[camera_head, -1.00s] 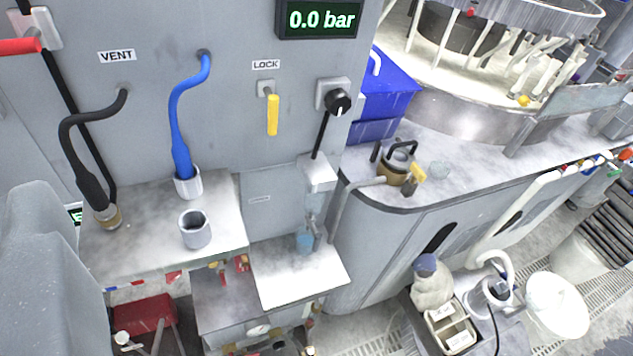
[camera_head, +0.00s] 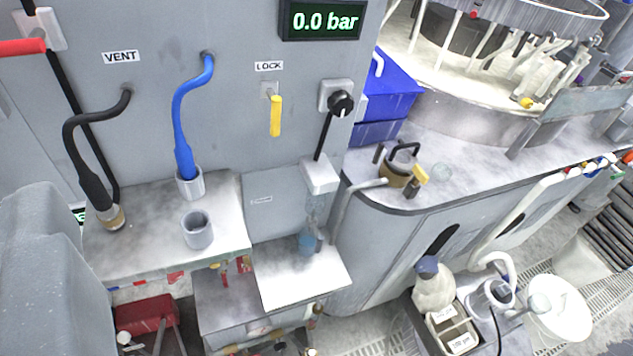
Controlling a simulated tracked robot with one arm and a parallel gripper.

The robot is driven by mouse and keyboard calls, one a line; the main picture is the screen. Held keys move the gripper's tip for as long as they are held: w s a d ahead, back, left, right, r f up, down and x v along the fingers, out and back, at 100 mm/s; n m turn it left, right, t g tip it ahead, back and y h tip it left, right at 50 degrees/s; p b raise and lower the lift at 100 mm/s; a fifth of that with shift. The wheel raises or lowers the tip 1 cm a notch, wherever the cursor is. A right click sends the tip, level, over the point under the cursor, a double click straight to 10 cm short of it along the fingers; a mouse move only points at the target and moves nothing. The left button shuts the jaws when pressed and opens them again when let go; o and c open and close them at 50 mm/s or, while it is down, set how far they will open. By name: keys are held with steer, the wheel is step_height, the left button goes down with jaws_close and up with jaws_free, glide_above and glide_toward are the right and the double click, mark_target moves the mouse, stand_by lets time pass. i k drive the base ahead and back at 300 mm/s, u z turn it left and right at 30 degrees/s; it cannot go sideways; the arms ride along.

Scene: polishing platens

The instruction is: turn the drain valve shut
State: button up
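No handle in view carries a readable drain label, so I cannot tell which one, if any, is the drain valve. A red lever (camera_head: 22,46) lies level at the top left, cut off by the picture edge. A yellow lever (camera_head: 276,116) hangs straight down under the LOCK label (camera_head: 269,66) on the grey panel (camera_head: 235,105). A brass-coloured fitting with a black handle (camera_head: 399,167) and a yellow part stands on the counter at the right. My gripper is not in view.
A black hose (camera_head: 72,140) and a blue hose (camera_head: 181,120) run from the panel to a pale shelf (camera_head: 140,252). An empty grey cup (camera_head: 198,230) stands there. The display (camera_head: 325,20) reads 0.0 bar. A black knob (camera_head: 340,103) sits right of the yellow lever.

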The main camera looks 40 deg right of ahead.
mark_target(319, 237)
steer(key=z, duration=1.4)
steer(key=k, duration=1.3)
steer(key=u, duration=0.35)
steer(key=i, duration=1)
steer(key=z, duration=0.05)
